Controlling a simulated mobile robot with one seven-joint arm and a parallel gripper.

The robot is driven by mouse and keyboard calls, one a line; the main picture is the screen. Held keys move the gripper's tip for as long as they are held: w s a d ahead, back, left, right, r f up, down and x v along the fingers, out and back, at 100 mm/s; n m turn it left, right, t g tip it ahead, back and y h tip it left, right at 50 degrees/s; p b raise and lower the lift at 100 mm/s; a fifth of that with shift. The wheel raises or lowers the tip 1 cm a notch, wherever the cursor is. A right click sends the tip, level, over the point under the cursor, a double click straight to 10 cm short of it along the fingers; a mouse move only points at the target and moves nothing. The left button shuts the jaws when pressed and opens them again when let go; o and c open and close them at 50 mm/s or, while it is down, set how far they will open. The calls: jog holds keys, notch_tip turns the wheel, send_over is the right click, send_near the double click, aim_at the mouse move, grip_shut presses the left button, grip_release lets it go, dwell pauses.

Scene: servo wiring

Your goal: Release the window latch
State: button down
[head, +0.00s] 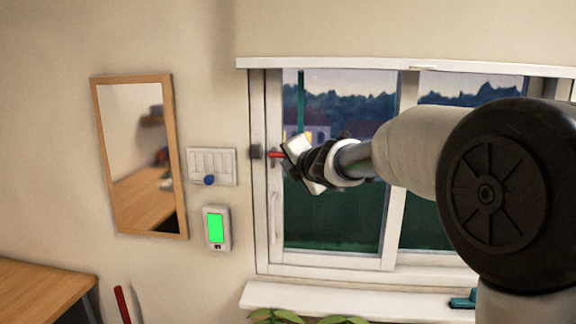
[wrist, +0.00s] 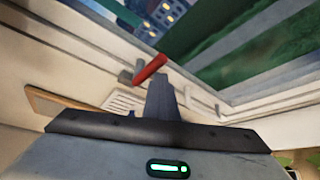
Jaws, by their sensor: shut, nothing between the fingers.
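The window latch has a short red lever (head: 276,155) on the left upright of the window frame, beside a dark grey block (head: 256,151). The red lever also shows in the wrist view (wrist: 150,68), tilted, just beyond the tips of my fingers. My gripper (head: 287,157) is at the lever's right end in the head view. Its dark fingers (wrist: 160,82) are together, with nothing between them. Whether the fingertips touch the lever I cannot tell. The gripper and wrist hide part of the window pane behind the lever.
The window (head: 333,230) has a white frame, a handle (head: 272,217) below the latch and a sill (head: 330,299) with plants under it. To the left are a switch panel (head: 211,163), a green-lit device (head: 216,228) and a mirror (head: 175,150). A wooden table (head: 40,288) stands lower left.

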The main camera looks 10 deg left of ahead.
jog(key=shift+r, duration=0.8)
notch_tip(320, 180, down, 5)
jog(key=b, duration=0.5)
jog(key=s+r+p, duration=0.2)
jog(key=s+r, duration=0.2)
jog(key=s, duration=0.5)
jog(key=shift+s+d+r, duration=0.2)
jog(key=shift+d+r, duration=0.1)
jog(key=s+d+f+m+g+h+p, duration=0.1)
jog(key=s+d+m+h, duration=0.25)
jog(key=d+m, duration=0.35)
jog(key=s+d+f+m+h, duration=0.2)
jog(key=s+d+m, duration=0.3)
jog(key=d, duration=0.5)
jog(key=s+d+f+m+g+h+p, duration=0.1)
jog(key=s+d+m+h, duration=0.2)
jog(key=s+d+m, duration=0.35)
jog(key=s+d+f+m+g, duration=0.2)
jog(key=s+f+m, duration=0.3)
jog(key=s, duration=0.3)
jog(key=s+d+f+m+g+y, duration=0.1)
jog(key=s+d+f+m+g, duration=0.2)
jog(key=s, duration=0.6)
notch_tip(320, 180, down, 3)
jog(key=m, duration=0.3)
jog(key=shift+s+d, duration=0.3)
